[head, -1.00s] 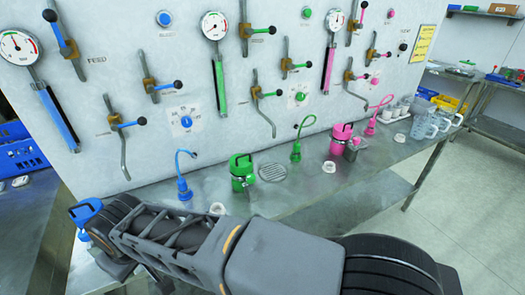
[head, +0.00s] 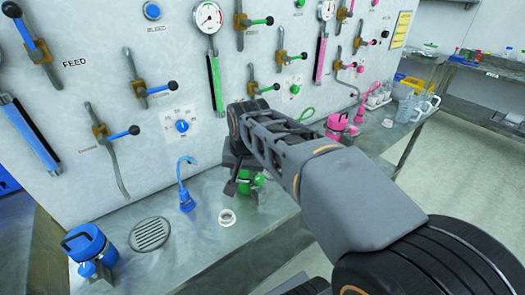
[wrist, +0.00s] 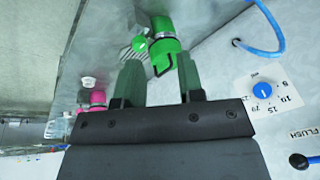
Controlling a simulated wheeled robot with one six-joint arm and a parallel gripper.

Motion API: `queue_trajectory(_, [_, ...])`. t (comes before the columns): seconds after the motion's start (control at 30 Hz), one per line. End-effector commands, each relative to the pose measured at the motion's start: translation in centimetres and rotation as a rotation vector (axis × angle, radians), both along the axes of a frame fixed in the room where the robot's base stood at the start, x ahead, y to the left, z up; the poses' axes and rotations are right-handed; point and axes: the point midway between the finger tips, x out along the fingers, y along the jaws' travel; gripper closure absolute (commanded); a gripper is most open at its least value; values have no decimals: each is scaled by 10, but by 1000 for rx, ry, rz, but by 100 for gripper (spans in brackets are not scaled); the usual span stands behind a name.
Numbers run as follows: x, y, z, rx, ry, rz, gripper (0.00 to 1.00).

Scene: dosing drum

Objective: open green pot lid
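The green pot (wrist: 164,46) is in the wrist view, just past my fingertips, with a dark loop-shaped handle facing the gap between them. My gripper (wrist: 158,60) is open, its two green fingers spread, with nothing visibly clamped. In the head view the green pot (head: 259,180) stands on the steel bench, mostly hidden behind my arm and gripper (head: 238,178). I cannot tell whether the fingers touch the pot or its lid. The lid's state is not clear.
The wall panel with levers, gauges and a blue dial (head: 182,126) rises close behind the bench. A blue gooseneck tap (head: 186,190), white ring (head: 227,217), drain (head: 150,234) and blue pot (head: 88,246) are left of my arm. A pink pot (head: 337,124) stands beyond it.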

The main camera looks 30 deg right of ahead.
Motion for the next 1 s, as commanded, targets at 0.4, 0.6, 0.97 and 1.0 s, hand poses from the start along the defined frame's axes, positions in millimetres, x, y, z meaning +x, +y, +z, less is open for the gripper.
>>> queue_trajectory(0.4, [107,-82,46,219,87,-786,65])
queue_trajectory(0.6, [119,-92,35,243,99,-880,65])
queue_trajectory(0.97, [131,-91,-31,242,100,-880,65])
queue_trajectory(1.0, [132,-90,-38,242,99,-880,65])
